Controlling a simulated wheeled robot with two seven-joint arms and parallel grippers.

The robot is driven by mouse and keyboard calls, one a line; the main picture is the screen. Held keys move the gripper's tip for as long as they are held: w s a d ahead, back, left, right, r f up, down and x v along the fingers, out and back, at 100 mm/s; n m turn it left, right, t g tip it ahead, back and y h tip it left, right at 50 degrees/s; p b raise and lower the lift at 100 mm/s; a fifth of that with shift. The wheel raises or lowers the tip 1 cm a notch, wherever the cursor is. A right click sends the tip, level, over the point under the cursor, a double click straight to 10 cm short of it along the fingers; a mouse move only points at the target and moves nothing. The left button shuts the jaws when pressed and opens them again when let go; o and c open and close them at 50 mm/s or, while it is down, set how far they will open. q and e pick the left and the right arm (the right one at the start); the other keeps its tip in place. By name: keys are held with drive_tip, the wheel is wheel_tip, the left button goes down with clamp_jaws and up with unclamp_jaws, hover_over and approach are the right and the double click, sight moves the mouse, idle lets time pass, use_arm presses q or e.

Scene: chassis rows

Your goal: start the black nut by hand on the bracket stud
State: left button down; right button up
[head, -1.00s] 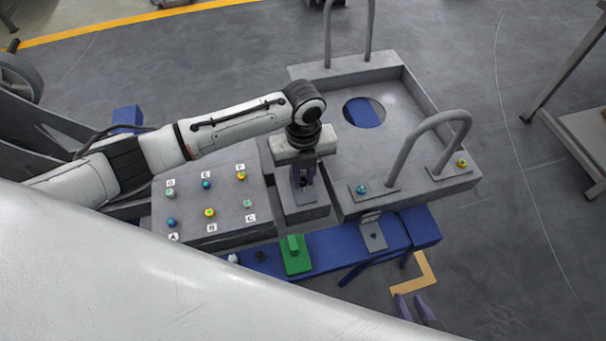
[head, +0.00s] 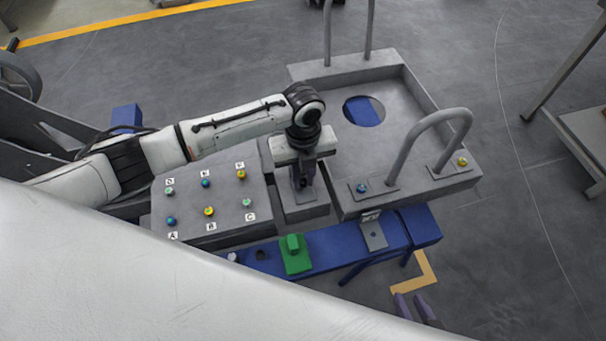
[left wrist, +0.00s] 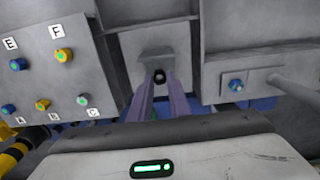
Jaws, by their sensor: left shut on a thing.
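My left gripper (head: 304,186) points down at the grey bracket (head: 303,214) between the lettered panel and the big tray. In the left wrist view its two purple fingers (left wrist: 160,84) are shut on a small dark round piece, the black nut (left wrist: 159,76). The nut is right in front of the bracket's upright plate (left wrist: 155,45), below a small grey ledge. The stud is hidden, so I cannot tell whether the nut touches it. My right gripper (head: 413,307) shows only its purple fingertips at the lower right, apart and empty.
A grey panel (head: 190,197) with several coloured nuts lettered A to F lies left. A grey tray (head: 400,95) with loop handles stands right. A blue beam (head: 335,243) in front bears a green block (head: 296,262) and a small dark piece (head: 260,255).

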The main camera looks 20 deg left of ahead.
use_arm(q)
drive_tip(key=shift+f, duration=0.65)
idle(0.3)
drive_tip(key=m, duration=0.5)
drive_tip(key=shift+a, duration=0.1)
drive_tip(key=m+b, duration=0.1)
drive_tip(key=m, duration=0.4)
drive_tip(key=shift+s, duration=0.1)
